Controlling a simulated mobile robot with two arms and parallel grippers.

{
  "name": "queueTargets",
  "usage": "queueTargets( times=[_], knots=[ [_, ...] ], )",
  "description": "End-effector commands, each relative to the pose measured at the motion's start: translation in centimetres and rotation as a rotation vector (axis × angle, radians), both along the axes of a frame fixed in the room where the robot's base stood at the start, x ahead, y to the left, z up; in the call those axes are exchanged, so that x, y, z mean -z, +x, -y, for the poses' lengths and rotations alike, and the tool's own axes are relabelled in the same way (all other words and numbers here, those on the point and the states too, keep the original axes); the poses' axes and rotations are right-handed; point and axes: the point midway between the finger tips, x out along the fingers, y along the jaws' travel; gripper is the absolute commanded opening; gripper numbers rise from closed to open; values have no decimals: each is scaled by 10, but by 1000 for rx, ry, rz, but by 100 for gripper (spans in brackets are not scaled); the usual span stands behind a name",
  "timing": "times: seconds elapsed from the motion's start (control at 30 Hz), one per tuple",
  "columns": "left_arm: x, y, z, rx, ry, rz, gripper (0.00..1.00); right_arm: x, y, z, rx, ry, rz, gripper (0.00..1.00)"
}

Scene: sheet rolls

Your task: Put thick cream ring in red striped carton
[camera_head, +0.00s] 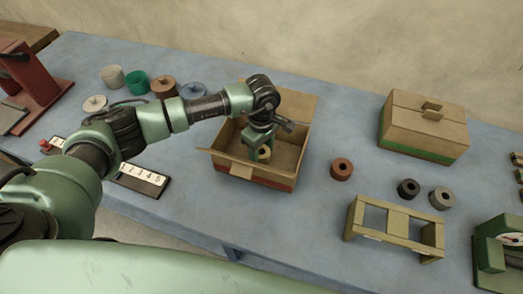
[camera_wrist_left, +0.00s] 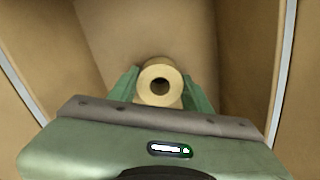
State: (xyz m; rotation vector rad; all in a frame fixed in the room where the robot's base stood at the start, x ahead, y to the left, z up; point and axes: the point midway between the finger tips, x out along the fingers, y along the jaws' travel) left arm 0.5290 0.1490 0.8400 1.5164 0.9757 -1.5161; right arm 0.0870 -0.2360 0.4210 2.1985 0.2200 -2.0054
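The red striped carton (camera_head: 235,173) stands open on the blue table, with its flaps folded out and a red band low on its outer side. My left gripper (camera_head: 263,152) reaches down inside it. The thick cream ring (camera_head: 265,154) is between its fingers. In the left wrist view the cream ring (camera_wrist_left: 160,84) sits between the two green fingers of the gripper (camera_wrist_left: 160,92), with the carton's brown inner walls around it. I cannot tell whether the ring touches the carton floor. My right gripper is not in view.
A closed carton with a green band (camera_head: 422,128) stands at the back right. A reddish-brown ring (camera_head: 342,169), a black ring (camera_head: 408,188) and a grey ring (camera_head: 441,198) lie right of the open carton. A wooden stand (camera_head: 394,228) is in front. Several rolls (camera_head: 137,82) lie back left.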

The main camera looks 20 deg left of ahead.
Motion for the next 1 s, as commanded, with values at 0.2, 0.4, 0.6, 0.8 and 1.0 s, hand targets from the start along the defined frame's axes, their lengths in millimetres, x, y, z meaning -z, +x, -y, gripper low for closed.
queueTargets(
  times=[0.2,0.4,0.6,0.8,1.0],
  knots=[
    [0,0,0,0,0,0,70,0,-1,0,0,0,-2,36],
    [-2,0,0,-1,0,0,70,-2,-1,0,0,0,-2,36],
    [-21,1,0,0,-1,4,70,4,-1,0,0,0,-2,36],
    [-65,2,0,1,-1,6,70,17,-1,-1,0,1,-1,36],
    [-103,1,0,0,-1,4,70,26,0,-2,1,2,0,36]
  ],
)
